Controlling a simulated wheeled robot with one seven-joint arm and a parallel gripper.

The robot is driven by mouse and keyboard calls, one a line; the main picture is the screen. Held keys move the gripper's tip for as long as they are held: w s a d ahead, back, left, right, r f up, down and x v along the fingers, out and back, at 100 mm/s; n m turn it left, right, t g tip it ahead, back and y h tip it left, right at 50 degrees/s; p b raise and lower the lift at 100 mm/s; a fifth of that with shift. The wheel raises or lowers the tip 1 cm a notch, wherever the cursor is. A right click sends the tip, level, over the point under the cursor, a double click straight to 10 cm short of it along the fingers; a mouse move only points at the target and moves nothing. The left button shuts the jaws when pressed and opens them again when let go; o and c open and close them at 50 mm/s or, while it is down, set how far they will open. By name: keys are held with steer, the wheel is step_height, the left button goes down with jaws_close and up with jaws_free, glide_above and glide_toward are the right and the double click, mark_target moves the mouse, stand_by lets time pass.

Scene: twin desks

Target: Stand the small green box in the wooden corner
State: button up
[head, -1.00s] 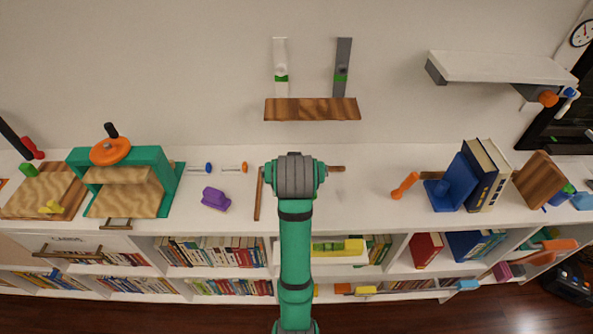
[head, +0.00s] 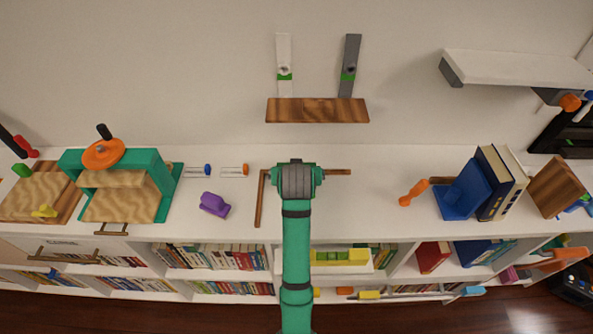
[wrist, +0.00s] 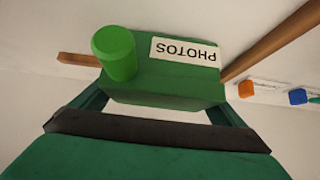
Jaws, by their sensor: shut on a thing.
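The small green box (wrist: 165,90) has a white PHOTOS label and a round green knob. It fills the middle of the wrist view, between the dark green fingers of my gripper (wrist: 158,103), which is shut on it. The wooden corner is two thin brown strips on the white desk. One strip (head: 260,200) runs toward the front edge, the other (head: 338,172) along the back. They also show beside the box in the wrist view (wrist: 275,42). In the head view my arm hides the box and the corner's inner angle. I cannot tell whether the box touches desk or strips.
A purple object (head: 214,204) stands left of the corner, with blue and orange sliders (head: 234,170) behind it. An orange-handled tool (head: 413,192) and a blue bookend (head: 463,192) with books are to the right. A wooden wall shelf (head: 317,110) hangs above.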

steer(key=shift+d+f, duration=0.15)
steer(key=shift+f, duration=0.05)
steer(key=shift+a, duration=0.25)
steer(key=shift+s+f, duration=0.1)
steer(key=shift+s, duration=0.05)
steer(key=o, duration=1.2)
steer(key=shift+d+r, duration=0.1)
steer(key=shift+r, duration=0.1)
steer(key=v, duration=1.1)
steer(key=shift+s+r, duration=0.25)
steer(key=shift+s, duration=0.05)
